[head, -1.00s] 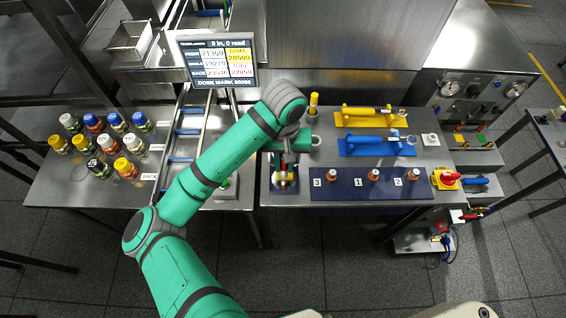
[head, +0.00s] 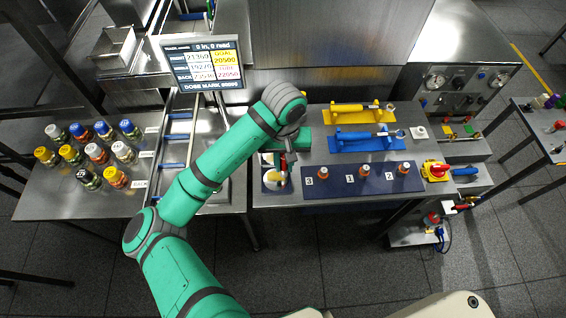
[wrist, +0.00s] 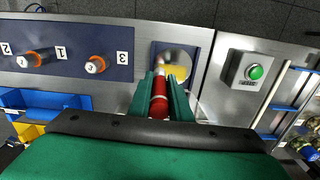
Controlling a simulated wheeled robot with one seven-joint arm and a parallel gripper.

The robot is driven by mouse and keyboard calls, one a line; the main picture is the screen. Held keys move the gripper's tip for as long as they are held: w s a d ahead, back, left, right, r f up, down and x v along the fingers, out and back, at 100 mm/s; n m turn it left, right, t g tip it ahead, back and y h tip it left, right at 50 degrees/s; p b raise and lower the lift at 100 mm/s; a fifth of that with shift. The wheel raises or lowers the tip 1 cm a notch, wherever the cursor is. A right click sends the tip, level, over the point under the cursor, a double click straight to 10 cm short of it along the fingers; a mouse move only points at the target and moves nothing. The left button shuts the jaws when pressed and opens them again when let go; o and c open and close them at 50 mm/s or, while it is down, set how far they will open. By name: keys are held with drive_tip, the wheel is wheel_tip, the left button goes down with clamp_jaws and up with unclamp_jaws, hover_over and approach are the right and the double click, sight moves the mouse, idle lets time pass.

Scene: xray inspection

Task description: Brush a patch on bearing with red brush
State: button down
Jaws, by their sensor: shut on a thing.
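My gripper (head: 285,160) is shut on the red brush (wrist: 160,96), whose red handle lies between the green fingers in the wrist view. My gripper is over the small dark blue square pad (wrist: 158,49) at the left end of the bench. A round, shiny silver thing (wrist: 180,56), perhaps the bearing, lies on that pad. A yellow piece (wrist: 180,73) shows just past the brush handle, and it also shows in the head view (head: 279,176). I cannot tell whether the brush touches the silver thing, as the fingers and handle hide part of it.
A blue mat (head: 331,190) with several orange-ringed parts, marked 3, 1 and 2, lies to the right. Yellow (head: 345,116) and blue (head: 350,144) holders with tools stand behind it. A green button box (wrist: 246,71) is near the pad. Several capped jars stand on the left table.

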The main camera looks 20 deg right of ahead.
drive_tip(key=shift+a, duration=0.15)
drive_tip(key=shift+w+a, duration=0.2)
drive_tip(key=shift+a, duration=0.35)
drive_tip(key=shift+w+a, duration=0.15)
drive_tip(key=shift+a, duration=0.35)
drive_tip(key=shift+a, duration=0.15)
drive_tip(key=shift+w+a, duration=0.2)
drive_tip(key=shift+a, duration=0.35)
drive_tip(key=shift+w+a, duration=0.15)
drive_tip(key=shift+a, duration=0.35)
drive_tip(key=shift+r, duration=0.1)
drive_tip(key=shift+r, duration=0.45)
drive_tip(key=shift+s+d, duration=2)
drive_tip(key=shift+s, duration=0.05)
